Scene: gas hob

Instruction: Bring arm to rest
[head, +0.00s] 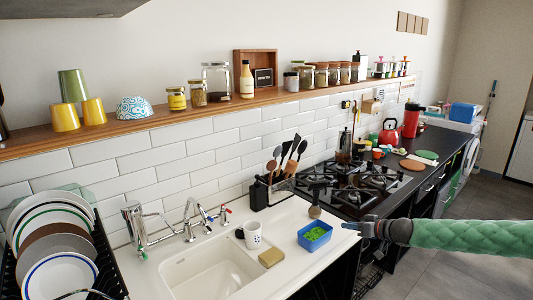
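My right arm, in a green quilted sleeve, comes in from the right edge of the head view. Its dark gripper (352,227) is over the front edge of the counter, to the right of a blue tub. The fingers are small and seen from the side, so I cannot tell whether they are open or shut. I see nothing clearly held in them. My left arm and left gripper are not in view. The gas hob (362,183) lies behind the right gripper, with black grates.
The blue tub (314,236) with green contents, a white mug (250,235) and a sponge (271,257) stand by the sink (205,272). A dish rack with plates (55,235) fills the left. A red kettle (389,132) stands behind the hob. The floor at right is clear.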

